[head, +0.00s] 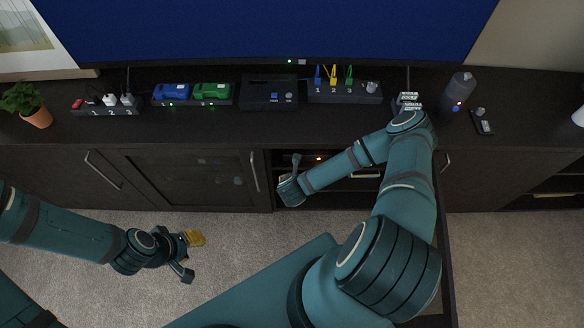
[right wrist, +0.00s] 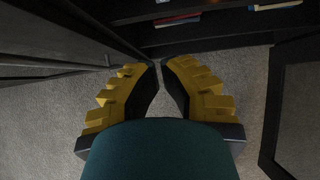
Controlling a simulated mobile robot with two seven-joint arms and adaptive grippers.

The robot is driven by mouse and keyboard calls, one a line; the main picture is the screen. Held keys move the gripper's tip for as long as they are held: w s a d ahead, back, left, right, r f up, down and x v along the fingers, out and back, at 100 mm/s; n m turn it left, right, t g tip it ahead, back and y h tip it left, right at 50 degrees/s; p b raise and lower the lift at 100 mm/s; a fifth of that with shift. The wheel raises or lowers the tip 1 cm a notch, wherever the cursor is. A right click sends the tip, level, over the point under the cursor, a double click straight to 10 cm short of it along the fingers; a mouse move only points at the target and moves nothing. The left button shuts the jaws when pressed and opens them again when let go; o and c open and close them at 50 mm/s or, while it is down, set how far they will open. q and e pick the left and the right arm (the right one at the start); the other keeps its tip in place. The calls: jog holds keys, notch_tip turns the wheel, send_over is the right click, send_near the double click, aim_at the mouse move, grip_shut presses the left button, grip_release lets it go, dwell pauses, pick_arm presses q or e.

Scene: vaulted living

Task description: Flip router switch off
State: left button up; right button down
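No device is clearly readable as the router. A dark device with an orange light (head: 319,158) sits in the open cabinet bay under the console top, mostly in shadow; its switch cannot be made out. A black box (head: 256,92) with a blue button and a grey knob stands on the top. My right gripper (right wrist: 160,66) reaches down in front of the open bay, its yellow-padded fingertips nearly together with nothing between them. My left gripper (head: 186,256) hangs low over the carpet at left, fingers apart and empty.
On the console (head: 330,117) stand a left power strip (head: 108,106), a dock with blue and green items (head: 192,95), a numbered strip (head: 344,93), a bottle (head: 459,90) and a plant (head: 28,104). A large screen (head: 260,30) is behind. An open cabinet door (head: 445,240) is at right.

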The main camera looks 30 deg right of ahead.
aim_at(292, 167)
jog(key=b+x, duration=0.1)
jog(key=x, duration=0.2)
jog(key=b+x, duration=0.1)
jog(key=x, duration=0.3)
jog(key=w+r+b+x, duration=0.1)
jog(key=x, duration=0.3)
jog(key=shift+w+d+b, duration=0.2)
jog(key=shift+d+b, duration=0.1)
jog(key=shift+b, duration=0.05)
jog(key=shift+w+d+f, duration=0.1)
jog(key=shift+w+d, duration=0.25)
jog(key=shift+w, duration=0.2)
